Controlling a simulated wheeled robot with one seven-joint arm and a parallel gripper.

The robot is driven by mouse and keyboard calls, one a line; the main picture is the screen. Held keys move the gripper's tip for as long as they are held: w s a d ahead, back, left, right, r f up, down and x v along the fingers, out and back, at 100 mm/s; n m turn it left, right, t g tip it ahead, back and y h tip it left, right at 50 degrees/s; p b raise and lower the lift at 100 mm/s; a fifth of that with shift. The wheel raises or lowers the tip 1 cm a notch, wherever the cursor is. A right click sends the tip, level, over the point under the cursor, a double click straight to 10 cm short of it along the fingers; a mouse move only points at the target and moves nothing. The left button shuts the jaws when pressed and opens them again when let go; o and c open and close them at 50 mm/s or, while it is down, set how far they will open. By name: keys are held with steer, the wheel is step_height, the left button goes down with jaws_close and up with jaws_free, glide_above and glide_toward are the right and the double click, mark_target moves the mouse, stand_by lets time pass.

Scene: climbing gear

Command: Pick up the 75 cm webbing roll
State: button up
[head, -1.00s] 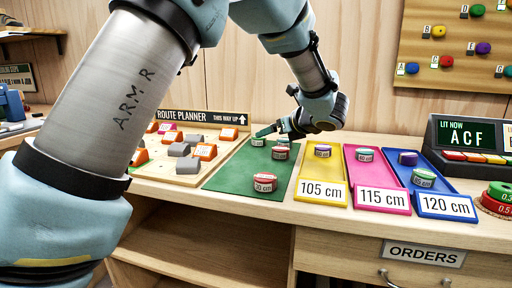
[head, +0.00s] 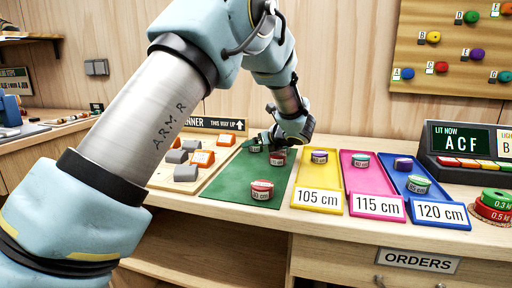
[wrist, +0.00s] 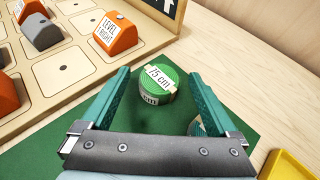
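The 75 cm webbing roll (wrist: 161,80) is green with a white label and stands on the green mat (wrist: 125,127). In the wrist view it lies ahead of and between the two fingers of my gripper (wrist: 160,88), which is open and empty. In the head view the green roll (head: 254,147) is at the back of the mat, with my gripper (head: 268,141) just above and beside it. I cannot tell from these views whether a finger touches it.
A red roll (head: 277,157) sits close beside it. The route planner board (head: 165,175) with blocks is left. Yellow (head: 305,178), pink (head: 365,184) and blue (head: 430,192) trays holding rolls are right.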

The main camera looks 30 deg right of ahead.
steer(key=c, duration=1.4)
